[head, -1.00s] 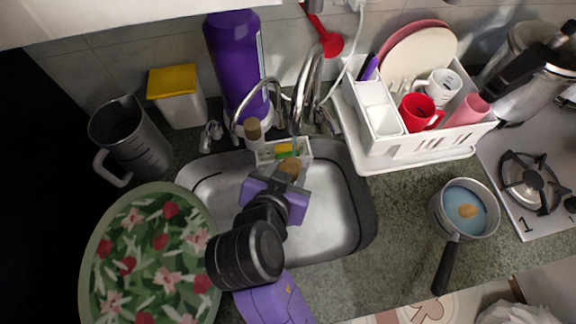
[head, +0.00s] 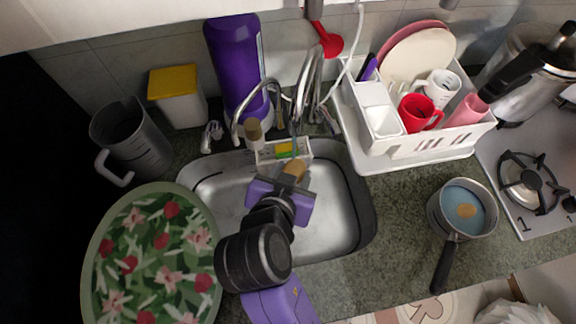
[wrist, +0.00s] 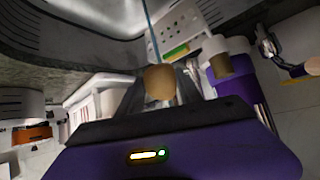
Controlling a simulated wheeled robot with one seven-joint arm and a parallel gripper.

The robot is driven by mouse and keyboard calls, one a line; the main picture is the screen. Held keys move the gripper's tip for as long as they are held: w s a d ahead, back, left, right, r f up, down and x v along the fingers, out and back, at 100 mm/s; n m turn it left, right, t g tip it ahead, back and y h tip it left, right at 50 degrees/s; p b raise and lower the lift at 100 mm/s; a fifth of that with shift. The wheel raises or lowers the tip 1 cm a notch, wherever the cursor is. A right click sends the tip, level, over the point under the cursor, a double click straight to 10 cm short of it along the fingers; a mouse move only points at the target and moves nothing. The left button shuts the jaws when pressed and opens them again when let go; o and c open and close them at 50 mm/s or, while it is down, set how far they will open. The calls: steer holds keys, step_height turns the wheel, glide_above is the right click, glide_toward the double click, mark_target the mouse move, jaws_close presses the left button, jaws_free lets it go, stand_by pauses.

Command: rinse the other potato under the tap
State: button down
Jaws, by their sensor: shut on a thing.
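My gripper (head: 291,178) is over the sink (head: 345,215), shut on a brown potato (head: 295,167). The potato also shows between the fingers in the wrist view (wrist: 159,82). The chrome tap (head: 309,82) stands at the back of the sink. A thin blue stream of water (wrist: 151,28) comes down to the potato in the wrist view; whether it touches the potato is hard to tell. Another potato (head: 466,211) lies in bluish water in the saucepan (head: 437,222) on the counter at right.
A sponge holder (head: 268,153) sits at the sink's back edge, close to the potato. A purple bottle (head: 232,60) stands behind it. A dish rack (head: 405,152) is at right, a floral plate (head: 95,265) at left. Bare counter (head: 395,205) lies between sink and saucepan.

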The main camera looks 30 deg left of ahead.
steer(key=s+d+p, duration=0.1)
steer(key=s, duration=0.6)
steer(key=shift+s+d, duration=0.35)
stand_by(1.4)
steer(key=p+v, duration=0.3)
steer(key=v, duration=0.3)
steer(key=shift+s+p, duration=0.15)
steer(key=shift+p, duration=0.2)
steer(key=shift+r, duration=0.1)
stand_by(0.3)
